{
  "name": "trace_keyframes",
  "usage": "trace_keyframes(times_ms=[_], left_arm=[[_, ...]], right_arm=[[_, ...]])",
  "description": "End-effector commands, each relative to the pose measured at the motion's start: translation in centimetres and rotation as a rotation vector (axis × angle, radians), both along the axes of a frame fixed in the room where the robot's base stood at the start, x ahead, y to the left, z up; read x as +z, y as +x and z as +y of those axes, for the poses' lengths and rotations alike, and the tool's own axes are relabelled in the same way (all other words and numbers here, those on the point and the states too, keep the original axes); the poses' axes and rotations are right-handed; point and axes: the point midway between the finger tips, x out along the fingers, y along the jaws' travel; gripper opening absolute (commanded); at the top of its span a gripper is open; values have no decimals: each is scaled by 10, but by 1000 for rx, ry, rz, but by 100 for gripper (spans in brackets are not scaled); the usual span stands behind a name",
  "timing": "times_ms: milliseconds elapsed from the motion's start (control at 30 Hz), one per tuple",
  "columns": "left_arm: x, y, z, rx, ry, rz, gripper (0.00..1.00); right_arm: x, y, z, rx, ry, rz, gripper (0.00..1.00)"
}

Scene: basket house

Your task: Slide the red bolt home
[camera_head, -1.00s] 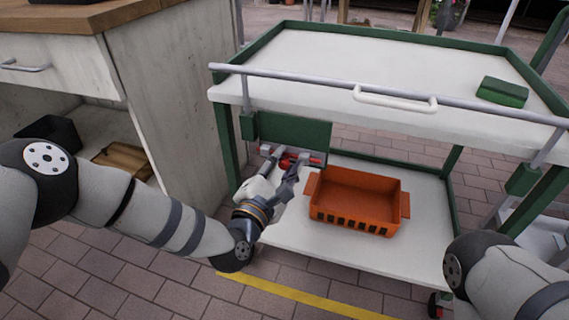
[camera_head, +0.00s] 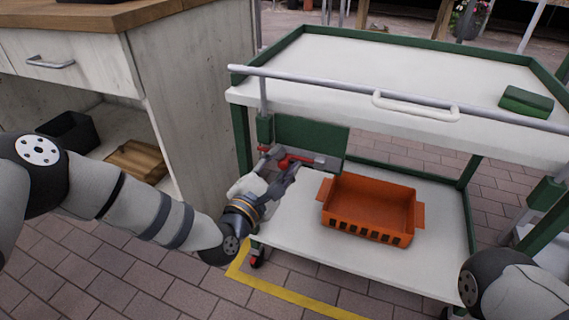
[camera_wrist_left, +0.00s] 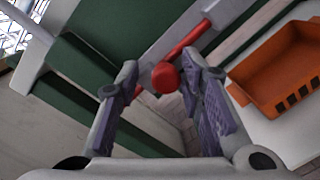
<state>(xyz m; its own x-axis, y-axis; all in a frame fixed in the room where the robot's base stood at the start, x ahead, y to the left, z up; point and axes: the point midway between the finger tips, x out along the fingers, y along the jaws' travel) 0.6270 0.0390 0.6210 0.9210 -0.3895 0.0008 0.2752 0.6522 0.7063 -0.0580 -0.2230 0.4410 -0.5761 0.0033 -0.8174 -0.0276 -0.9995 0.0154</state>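The red bolt (camera_head: 301,158) is mounted on a dark green panel (camera_head: 312,136) under the cart's top, at its left end. In the left wrist view its red rod (camera_wrist_left: 186,39) runs through grey metal fittings, and its round red knob (camera_wrist_left: 165,78) faces me. My left gripper (camera_head: 279,168) is at the bolt. The left wrist view shows its fingers (camera_wrist_left: 160,82) apart, one on each side of the knob, with gaps visible; I cannot tell whether the knob is fully between the tips. My right gripper is out of view; only part of that arm shows.
An orange crate (camera_head: 331,220) stands on the cart's lower shelf (camera_head: 300,236), right of my left gripper. A rail (camera_head: 400,97) and white handle (camera_head: 415,108) run along the cart's top edge. A wooden cabinet (camera_head: 200,100) stands close on the left. A green block (camera_head: 526,102) lies on top.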

Motion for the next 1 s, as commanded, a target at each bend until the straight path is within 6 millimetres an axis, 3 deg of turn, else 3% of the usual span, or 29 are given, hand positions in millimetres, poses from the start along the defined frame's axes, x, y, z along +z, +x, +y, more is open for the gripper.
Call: trace_keyframes(times_ms=[333, 700, 833, 1000], left_arm=[[-1, -7, 1, -5, -1, 3, 39], [0, -90, 38, -1, -3, 4, 39], [0, -106, 44, -3, 0, 2, 39], [0, -112, 47, -2, 0, -1, 39]], right_arm=[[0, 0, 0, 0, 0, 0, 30], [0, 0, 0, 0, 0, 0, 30], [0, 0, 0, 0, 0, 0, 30], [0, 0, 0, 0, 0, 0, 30]])
